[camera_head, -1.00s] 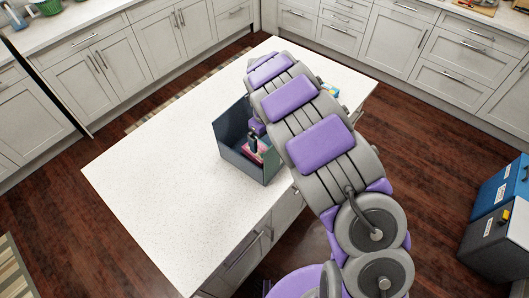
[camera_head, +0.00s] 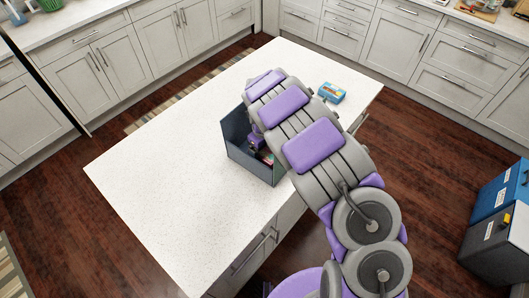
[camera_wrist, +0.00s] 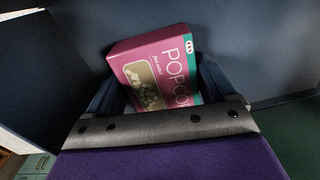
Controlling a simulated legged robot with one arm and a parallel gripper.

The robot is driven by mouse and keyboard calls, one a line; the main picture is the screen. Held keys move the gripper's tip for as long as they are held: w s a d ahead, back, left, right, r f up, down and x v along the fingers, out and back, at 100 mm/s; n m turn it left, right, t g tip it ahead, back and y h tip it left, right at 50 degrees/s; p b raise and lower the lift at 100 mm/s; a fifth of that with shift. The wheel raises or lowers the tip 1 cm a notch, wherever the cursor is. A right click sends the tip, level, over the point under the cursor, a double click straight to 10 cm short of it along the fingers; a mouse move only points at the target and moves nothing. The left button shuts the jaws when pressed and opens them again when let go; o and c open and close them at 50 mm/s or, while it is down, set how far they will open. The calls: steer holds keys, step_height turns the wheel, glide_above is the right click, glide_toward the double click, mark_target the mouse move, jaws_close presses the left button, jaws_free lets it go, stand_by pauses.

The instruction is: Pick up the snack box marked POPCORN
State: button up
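The pink snack box marked POPCORN (camera_wrist: 160,65) shows in the wrist view, tilted, with its printed face towards the camera. It is inside the dark blue-grey bin (camera_wrist: 75,45), which stands on the white counter in the head view (camera_head: 236,132). My gripper (camera_wrist: 160,75) reaches into the bin, with its two dark fingers spread on either side of the box. A small gap seems to show at the left finger; the right finger is close to the box's edge. The box's lower part is hidden behind my gripper. In the head view my arm covers much of the bin.
A blue and yellow box (camera_head: 332,92) lies on the white island counter (camera_head: 170,170), beyond my arm. The counter left of the bin is clear. Blue and grey containers (camera_head: 497,225) stand on the floor at the right. Cabinets line the back.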

steer(key=shift+a, duration=0.1)
steer(key=shift+c, duration=1.5)
steer(key=shift+d+r, duration=0.1)
steer(key=shift+d, duration=0.7)
steer(key=c, duration=0.3)
steer(key=shift+d+r, duration=0.1)
steer(key=shift+d, duration=0.2)
